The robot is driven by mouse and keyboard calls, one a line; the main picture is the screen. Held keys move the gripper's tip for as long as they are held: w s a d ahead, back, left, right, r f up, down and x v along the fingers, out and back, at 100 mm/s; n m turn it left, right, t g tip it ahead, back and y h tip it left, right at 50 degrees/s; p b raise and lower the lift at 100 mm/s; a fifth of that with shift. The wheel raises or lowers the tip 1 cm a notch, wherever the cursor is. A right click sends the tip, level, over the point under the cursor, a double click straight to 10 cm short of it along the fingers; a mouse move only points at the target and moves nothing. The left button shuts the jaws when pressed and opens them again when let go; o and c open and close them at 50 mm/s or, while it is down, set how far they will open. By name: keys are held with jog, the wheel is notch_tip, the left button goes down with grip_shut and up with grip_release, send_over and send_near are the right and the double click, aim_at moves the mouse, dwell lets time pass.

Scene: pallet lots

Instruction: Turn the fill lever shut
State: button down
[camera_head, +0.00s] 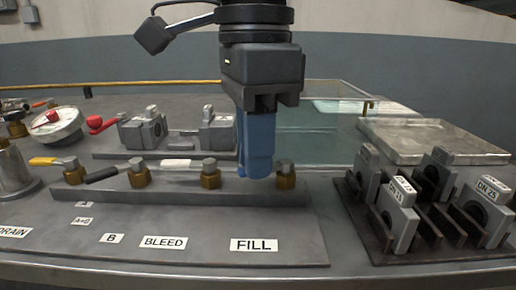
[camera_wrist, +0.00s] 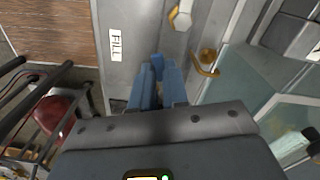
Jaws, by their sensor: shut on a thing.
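The fill valve (camera_head: 286,174) is the brass one at the right end of the valve row, behind the FILL label (camera_head: 254,245). In the wrist view, the valve (camera_wrist: 207,58) shows to the right of my fingers and the FILL label (camera_wrist: 116,46) to the left. My gripper (camera_head: 258,172), with blue fingers pointing down, is at the left of this valve. In the wrist view my gripper (camera_wrist: 157,66) has its fingers close together, shut on the fill lever. The lever itself is mostly hidden by the fingers, so its exact angle cannot be told.
Other valves, with a white lever (camera_head: 180,163), a black lever (camera_head: 103,174) and a yellow lever (camera_head: 43,161), stand to the left. A rack (camera_head: 377,222) of grey blocks and a metal tray (camera_head: 425,140) are at the right. A glass-sided basin (camera_head: 320,148) lies behind.

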jog(key=shift+w+m, duration=0.35)
jog(key=shift+m, duration=0.6)
jog(key=shift+w+m, duration=0.35)
jog(key=shift+m, duration=0.6)
jog(key=c, duration=1.1)
grip_release()
